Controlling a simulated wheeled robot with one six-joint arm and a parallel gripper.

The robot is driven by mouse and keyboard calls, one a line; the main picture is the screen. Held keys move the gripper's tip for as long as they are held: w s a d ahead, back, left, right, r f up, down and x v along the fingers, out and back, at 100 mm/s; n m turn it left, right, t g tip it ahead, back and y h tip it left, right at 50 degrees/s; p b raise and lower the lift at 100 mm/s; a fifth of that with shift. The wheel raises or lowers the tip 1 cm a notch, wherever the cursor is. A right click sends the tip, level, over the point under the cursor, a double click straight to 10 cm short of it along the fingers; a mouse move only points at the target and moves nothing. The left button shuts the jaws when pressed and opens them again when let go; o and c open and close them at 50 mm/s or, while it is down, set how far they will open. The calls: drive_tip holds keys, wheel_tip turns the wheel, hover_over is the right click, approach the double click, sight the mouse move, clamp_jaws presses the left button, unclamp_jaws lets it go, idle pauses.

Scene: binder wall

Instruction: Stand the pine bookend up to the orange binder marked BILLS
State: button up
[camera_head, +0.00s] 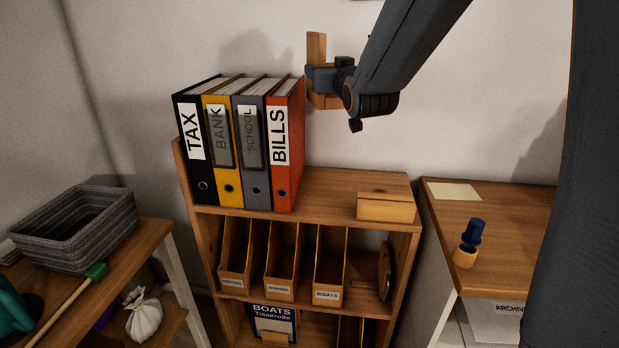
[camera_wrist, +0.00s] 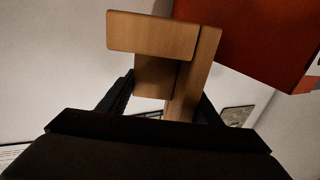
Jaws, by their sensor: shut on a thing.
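The pine bookend (camera_head: 316,48) is in my gripper (camera_head: 323,77), held in the air to the right of the orange BILLS binder (camera_head: 287,145) and above the shelf top. The bookend's upright plate is about vertical in the head view. My gripper is shut on it, and my arm hides part of it. In the wrist view the bookend (camera_wrist: 152,36) sits between the two dark fingers (camera_wrist: 163,92), with the orange binder (camera_wrist: 250,38) beside it at the upper right. The binder stands upright at the right end of a row.
The black TAX (camera_head: 192,145), yellow BANK (camera_head: 221,150) and grey SCHOOL (camera_head: 250,150) binders stand left of BILLS. A wooden box (camera_head: 385,208) sits on the right of the shelf top (camera_head: 335,188). The shelf top between BILLS and the box is clear.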

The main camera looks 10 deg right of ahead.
drive_tip(key=f+p, duration=0.1)
drive_tip(key=f, duration=0.8)
drive_tip(key=f+p, duration=0.1)
drive_tip(key=f, duration=0.8)
drive_tip(key=f+p, duration=0.1)
drive_tip(key=f, duration=0.8)
drive_tip(key=shift+a+f+p, duration=0.15)
drive_tip(key=shift+a+p, duration=0.1)
drive_tip(key=shift+p, duration=0.05)
drive_tip(key=shift+f, duration=0.15)
drive_tip(key=o, duration=1.6)
